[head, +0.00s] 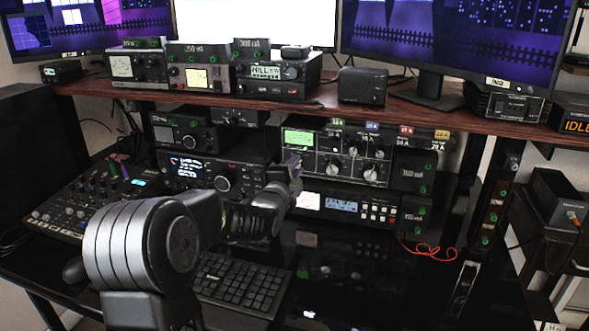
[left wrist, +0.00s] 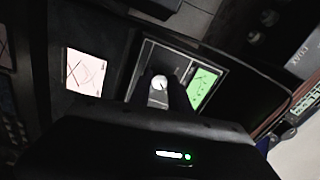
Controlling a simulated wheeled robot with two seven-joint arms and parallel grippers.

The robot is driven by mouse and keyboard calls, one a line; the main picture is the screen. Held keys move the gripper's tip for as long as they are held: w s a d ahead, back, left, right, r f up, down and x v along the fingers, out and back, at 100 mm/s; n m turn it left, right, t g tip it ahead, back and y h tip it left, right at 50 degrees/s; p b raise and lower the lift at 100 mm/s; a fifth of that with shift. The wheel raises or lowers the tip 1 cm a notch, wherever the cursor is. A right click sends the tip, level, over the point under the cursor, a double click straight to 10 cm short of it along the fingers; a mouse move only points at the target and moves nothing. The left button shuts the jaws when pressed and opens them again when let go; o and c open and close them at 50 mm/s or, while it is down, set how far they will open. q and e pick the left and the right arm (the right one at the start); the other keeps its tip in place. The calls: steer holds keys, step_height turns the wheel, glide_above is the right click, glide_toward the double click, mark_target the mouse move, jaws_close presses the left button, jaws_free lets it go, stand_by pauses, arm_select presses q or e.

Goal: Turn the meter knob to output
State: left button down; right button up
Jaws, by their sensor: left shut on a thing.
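The black tuner (head: 350,150) stands under the wooden shelf, with a lit green meter display (head: 298,138) at its upper left and larger silver-capped knobs (head: 370,172) to the right. My left gripper (head: 293,163) reaches the tuner's left front, just below the green display, and hides that part of the panel in the head view. In the left wrist view, the small light-capped meter knob (left wrist: 159,82) sits between the two dark fingers of my left gripper (left wrist: 161,88), which is shut on it. The green display (left wrist: 203,88) is beside it. Panel lettering is unreadable. My right gripper is out of view.
Below the tuner is a unit with a white meter (head: 308,201) and blue display. Radios (head: 210,175) stand left of my gripper.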

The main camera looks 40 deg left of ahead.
arm_select(q)
steer(key=c, duration=1.2)
jaws_free()
steer(key=v, duration=0.7)
steer(key=shift+s+d, duration=0.2)
steer(key=shift+s, duration=0.15)
